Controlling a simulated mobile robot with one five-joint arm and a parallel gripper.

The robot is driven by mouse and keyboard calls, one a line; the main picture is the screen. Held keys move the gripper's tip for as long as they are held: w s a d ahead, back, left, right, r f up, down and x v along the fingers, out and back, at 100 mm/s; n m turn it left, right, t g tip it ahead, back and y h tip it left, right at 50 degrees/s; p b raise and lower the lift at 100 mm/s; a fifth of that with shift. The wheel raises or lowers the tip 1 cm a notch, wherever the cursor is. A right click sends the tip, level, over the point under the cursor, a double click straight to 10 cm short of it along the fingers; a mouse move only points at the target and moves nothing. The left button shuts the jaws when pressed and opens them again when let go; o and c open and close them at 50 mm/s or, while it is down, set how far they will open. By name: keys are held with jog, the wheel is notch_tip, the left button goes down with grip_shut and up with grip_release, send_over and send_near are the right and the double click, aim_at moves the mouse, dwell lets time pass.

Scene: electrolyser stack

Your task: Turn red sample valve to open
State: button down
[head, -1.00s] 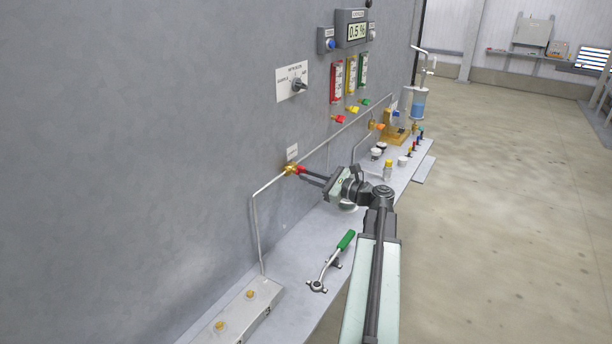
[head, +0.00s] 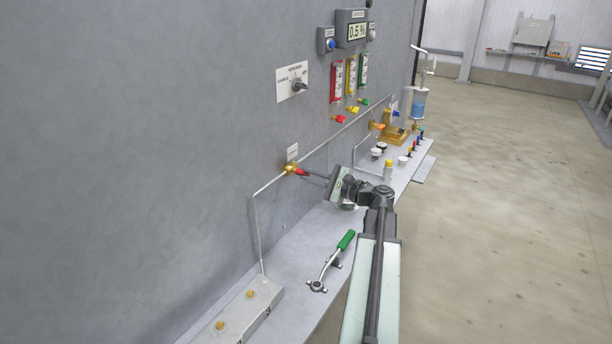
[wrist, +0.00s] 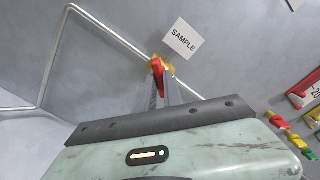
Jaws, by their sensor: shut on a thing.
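The red sample valve handle (head: 301,172) sits on a brass valve body (head: 290,169) on the thin pipe along the grey wall. In the wrist view the red handle (wrist: 158,74) lies between the finger ends, just below the SAMPLE label (wrist: 181,39). My gripper (head: 308,173) reaches in from the right and is shut on the handle. In the wrist view my gripper's fingers (wrist: 163,88) are seen from behind and partly hide the handle. The gripper body looks rolled relative to the wall.
A metal block with brass fittings (head: 238,318) is at the lower left. Small red, yellow and green valves (head: 352,109) are on the wall. Bottles and caps stand farther right.

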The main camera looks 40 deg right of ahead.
jog(key=n, duration=0.3)
jog(key=shift+n, duration=0.4)
jog(key=n, duration=0.4)
jog(key=c, duration=1.3)
grip_release()
jog(key=v, duration=0.7)
